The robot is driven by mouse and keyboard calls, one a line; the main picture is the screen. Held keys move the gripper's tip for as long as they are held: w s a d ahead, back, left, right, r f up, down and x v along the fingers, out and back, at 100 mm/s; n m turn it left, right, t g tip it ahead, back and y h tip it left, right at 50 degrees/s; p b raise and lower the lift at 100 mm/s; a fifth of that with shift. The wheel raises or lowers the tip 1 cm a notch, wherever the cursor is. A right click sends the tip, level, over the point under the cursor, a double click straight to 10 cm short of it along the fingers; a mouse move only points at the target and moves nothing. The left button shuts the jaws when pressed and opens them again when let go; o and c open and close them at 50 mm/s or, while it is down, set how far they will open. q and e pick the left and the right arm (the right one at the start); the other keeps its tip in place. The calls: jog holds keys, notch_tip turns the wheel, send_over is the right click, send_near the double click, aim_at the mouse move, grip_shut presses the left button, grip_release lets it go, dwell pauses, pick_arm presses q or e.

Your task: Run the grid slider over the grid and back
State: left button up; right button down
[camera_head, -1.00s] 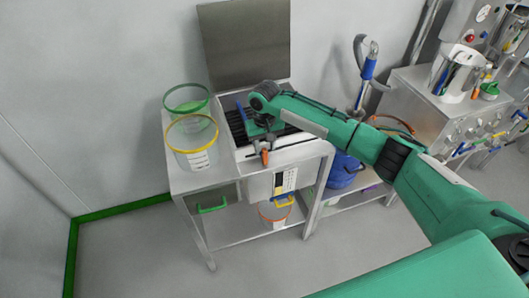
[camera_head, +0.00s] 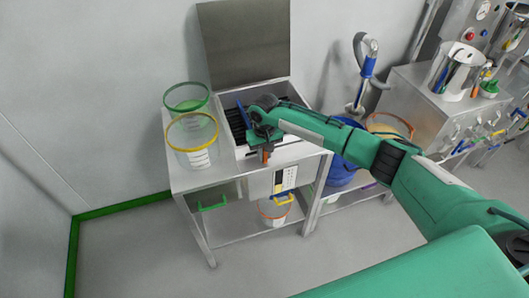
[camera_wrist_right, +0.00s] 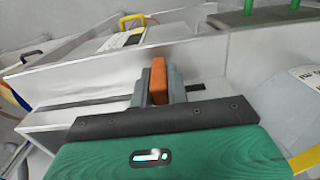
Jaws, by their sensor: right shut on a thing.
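The sieve box (camera_head: 243,150) stands open on a metal table. Its grid (camera_head: 237,121) shows as dark bars inside, partly hidden by my right arm. A blue bar (camera_head: 242,111) lies across the grid's left part. My right gripper (camera_head: 264,146) is at the box's front side, shut on the orange handle (camera_head: 265,156), which I take to be the grid slider's. In the right wrist view the orange handle (camera_wrist_right: 158,80) stands between the two grey fingers, beside a slot in the pale metal. How the handle joins the slider is hidden. My left gripper is out of view.
A green-rimmed clear tub (camera_head: 186,97) and a yellow-rimmed one (camera_head: 192,142) stand left of the box. The raised lid (camera_head: 245,45) is behind it. A control panel (camera_head: 285,180) hangs in front. A blue container (camera_head: 342,170) is to the right.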

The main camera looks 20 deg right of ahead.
jog(key=d+p, duration=0.1)
jog(key=d, duration=0.4)
jog(key=d+p, duration=0.2)
jog(key=d, duration=0.2)
jog(key=shift+w+d+r, duration=0.1)
jog(key=shift+d+r, duration=0.1)
jog(key=shift+d, duration=0.15)
jog(key=d, duration=0.4)
jog(key=d+p, duration=0.1)
jog(key=d, duration=0.6)
jog(key=shift+w+d+f, duration=0.15)
jog(key=shift+w+d, duration=0.1)
jog(key=shift+d, duration=0.1)
jog(key=c, duration=1.4)
grip_release()
jog(key=shift+o, duration=0.2)
notch_tip(320, 180, up, 14)
jog(key=b, duration=0.2)
jog(key=shift+f, duration=0.15)
